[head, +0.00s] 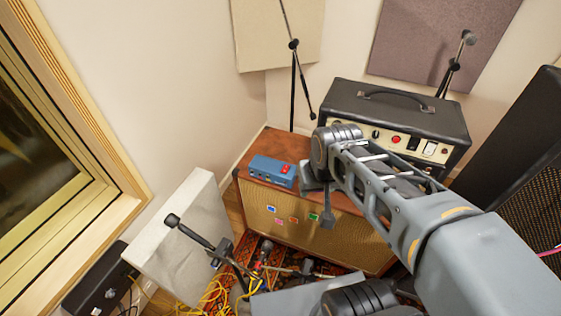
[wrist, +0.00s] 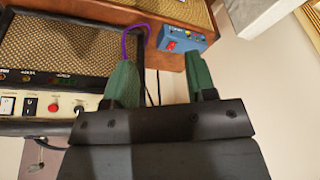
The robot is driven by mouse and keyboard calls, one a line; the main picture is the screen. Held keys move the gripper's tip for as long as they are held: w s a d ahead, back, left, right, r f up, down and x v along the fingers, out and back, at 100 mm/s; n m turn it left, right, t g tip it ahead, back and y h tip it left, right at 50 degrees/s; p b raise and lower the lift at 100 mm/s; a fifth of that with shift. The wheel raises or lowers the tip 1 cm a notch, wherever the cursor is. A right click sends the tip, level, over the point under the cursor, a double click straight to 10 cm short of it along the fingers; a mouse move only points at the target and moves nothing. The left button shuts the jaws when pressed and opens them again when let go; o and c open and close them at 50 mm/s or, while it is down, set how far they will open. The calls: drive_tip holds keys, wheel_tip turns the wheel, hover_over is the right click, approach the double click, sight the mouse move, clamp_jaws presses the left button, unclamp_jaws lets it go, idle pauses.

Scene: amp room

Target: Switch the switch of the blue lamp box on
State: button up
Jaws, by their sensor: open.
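The blue lamp box (head: 272,171) sits on the brown top of the speaker cabinet, near its front edge. Its red switch (head: 286,168) is at the box's right end; I cannot tell its position. In the wrist view the blue lamp box (wrist: 185,38) and the red switch (wrist: 171,45) show beyond my fingertips. My gripper (wrist: 162,75) is open, its two green fingers apart with nothing between them. In the head view my gripper (head: 327,212) is right of the box, apart from it, and one finger is mostly hidden.
The speaker cabinet (head: 300,222) has a woven front with small coloured stickers. A black amp head (head: 400,106) with a handle stands right of the box, behind my arm. A microphone stand (head: 293,80) rises behind. Cables (head: 215,295) and a white panel (head: 185,240) are at the lower left.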

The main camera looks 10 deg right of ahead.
drive_tip(key=w+m+g+b, duration=0.1)
drive_tip(key=w+m, duration=0.1)
drive_tip(key=w, duration=0.9)
drive_tip(key=m+g+b, duration=0.2)
drive_tip(key=m, duration=0.2)
hover_over(284, 171)
wheel_tip(284, 171, down, 13)
wheel_tip(284, 171, down, 13)
drive_tip(key=shift+f+p, duration=0.2)
drive_tip(key=shift+p, duration=0.25)
drive_tip(key=shift+c, duration=0.3)
